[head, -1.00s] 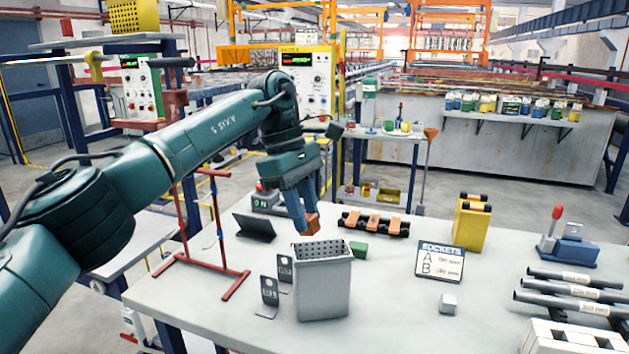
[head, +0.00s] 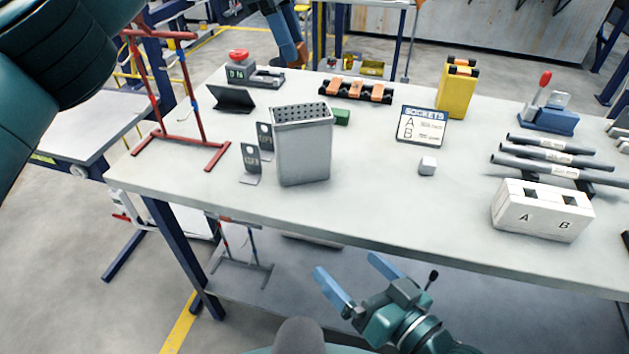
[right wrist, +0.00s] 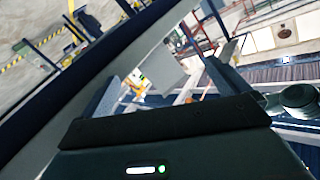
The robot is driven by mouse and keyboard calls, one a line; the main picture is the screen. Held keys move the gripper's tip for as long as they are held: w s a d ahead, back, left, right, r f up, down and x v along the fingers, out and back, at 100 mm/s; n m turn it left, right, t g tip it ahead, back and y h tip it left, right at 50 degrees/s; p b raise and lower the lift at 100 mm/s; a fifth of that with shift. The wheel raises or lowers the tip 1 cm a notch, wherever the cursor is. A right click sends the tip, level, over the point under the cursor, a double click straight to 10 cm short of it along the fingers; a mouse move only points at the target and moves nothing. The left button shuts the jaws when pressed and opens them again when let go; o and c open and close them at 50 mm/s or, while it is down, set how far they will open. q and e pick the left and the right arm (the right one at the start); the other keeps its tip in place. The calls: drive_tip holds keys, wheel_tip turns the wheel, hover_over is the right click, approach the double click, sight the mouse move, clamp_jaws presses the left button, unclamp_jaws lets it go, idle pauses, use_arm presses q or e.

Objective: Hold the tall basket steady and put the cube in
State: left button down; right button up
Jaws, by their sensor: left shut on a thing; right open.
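The tall basket (head: 303,155) is a grey box with a perforated dark top, standing upright on the table. My left gripper (head: 294,42) is at the top edge of the head view, beyond and above the basket, partly cut off. It is shut on an orange-brown cube (head: 299,54), apart from the basket. A small pale grey cube (head: 427,166) and a green block (head: 341,117) rest on the table. My right gripper (head: 348,268) is open and empty in front of the table's near edge. Its fingers also show in the right wrist view (right wrist: 155,70).
Two small dark signs (head: 250,162) stand close left of the basket, with a red frame (head: 186,142) farther left. A sockets sign (head: 421,126), a yellow block (head: 456,92), grey tubes (head: 535,160) and a white A/B block (head: 540,212) are to the right. The table front centre is clear.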

drive_tip(key=w+a+r+n, duration=0.4)
drive_tip(key=n, duration=0.7)
drive_tip(key=n+t+h, duration=0.2)
drive_tip(key=n, duration=1.5)
approach(300, 143)
drive_tip(key=s+a+f, duration=0.1)
drive_tip(key=a+f, duration=0.2)
drive_tip(key=a, duration=0.1)
drive_tip(key=n+h, duration=0.1)
drive_tip(key=n, duration=0.1)
drive_tip(key=w+d+n, duration=0.1)
drive_tip(key=n, duration=0.1)
drive_tip(key=w+f+n+t+h, duration=0.1)
drive_tip(key=n, duration=0.1)
drive_tip(key=shift+w+d+f+h, duration=0.1)
drive_tip(key=shift+w+d+h, duration=0.1)
drive_tip(key=shift+d+h, duration=0.1)
drive_tip(key=shift+w+d+n+t+h, duration=0.1)
drive_tip(key=shift+w+n+t+h, duration=0.1)
drive_tip(key=shift+n, duration=0.4)
drive_tip(key=shift+w+d+n+t+h, duration=0.1)
drive_tip(key=shift+w+d+n+h, duration=0.1)
drive_tip(key=shift+n, duration=0.4)
drive_tip(key=shift+w, duration=0.5)
drive_tip(key=x, duration=1.1)
drive_tip(key=shift+c, duration=0.2)
drive_tip(key=c, duration=0.7)
